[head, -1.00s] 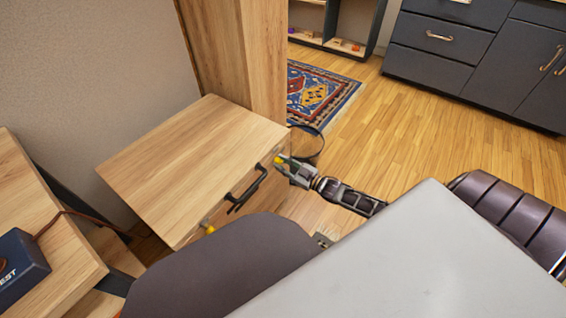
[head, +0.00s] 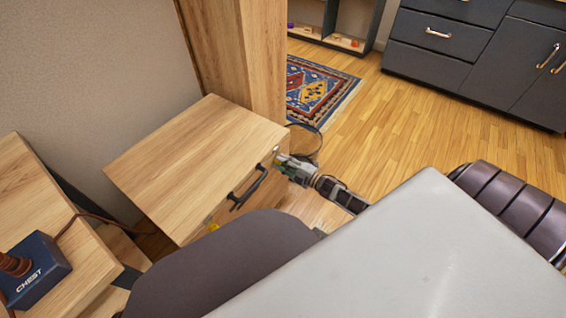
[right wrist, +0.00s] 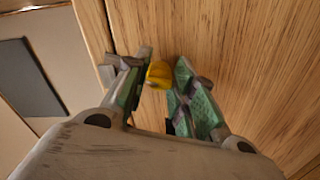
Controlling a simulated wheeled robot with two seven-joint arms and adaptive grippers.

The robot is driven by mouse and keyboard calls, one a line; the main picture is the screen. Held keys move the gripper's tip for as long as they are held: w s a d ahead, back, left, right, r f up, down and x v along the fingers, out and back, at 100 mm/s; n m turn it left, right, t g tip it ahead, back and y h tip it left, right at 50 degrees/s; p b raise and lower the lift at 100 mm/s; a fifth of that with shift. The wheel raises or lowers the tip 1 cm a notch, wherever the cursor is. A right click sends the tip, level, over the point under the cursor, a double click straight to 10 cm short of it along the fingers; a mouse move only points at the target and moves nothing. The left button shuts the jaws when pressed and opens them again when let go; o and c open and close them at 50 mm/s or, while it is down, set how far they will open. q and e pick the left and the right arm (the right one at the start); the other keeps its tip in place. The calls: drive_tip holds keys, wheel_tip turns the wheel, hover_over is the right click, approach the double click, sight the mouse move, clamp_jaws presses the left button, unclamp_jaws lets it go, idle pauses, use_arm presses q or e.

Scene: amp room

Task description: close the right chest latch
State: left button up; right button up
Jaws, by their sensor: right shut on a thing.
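The wooden chest (head: 200,150) has a closed lid and a dark handle (head: 248,187) on its front. My right gripper (head: 281,162) is at the right end of the chest front, close to the wood. In the right wrist view the right latch (right wrist: 159,74) shows as a small yellow tab between the fingertips of my right gripper (right wrist: 161,77), which is shut on it. The gripper hides most of this latch in the head view. A yellow left latch (head: 213,227) partly shows at the left end of the front. My left gripper is not in view.
A wooden surface (head: 50,210) at the left holds a dark box labelled CHEST (head: 38,272). A wooden post (head: 250,60) stands behind the chest. A patterned rug (head: 315,90) and dark cabinets (head: 470,55) are farther off, with open floor between.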

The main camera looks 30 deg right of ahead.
drive_tip(key=n, duration=0.4)
idle(0.4)
drive_tip(key=o, duration=1)
drive_tip(key=shift+o, duration=0.2)
drive_tip(key=shift+r, duration=0.1)
drive_tip(key=shift+s, duration=0.1)
drive_tip(key=v, duration=1.1)
drive_tip(key=shift+s+d, duration=0.2)
drive_tip(key=shift+s, duration=0.15)
drive_tip(key=shift+s, duration=0.15)
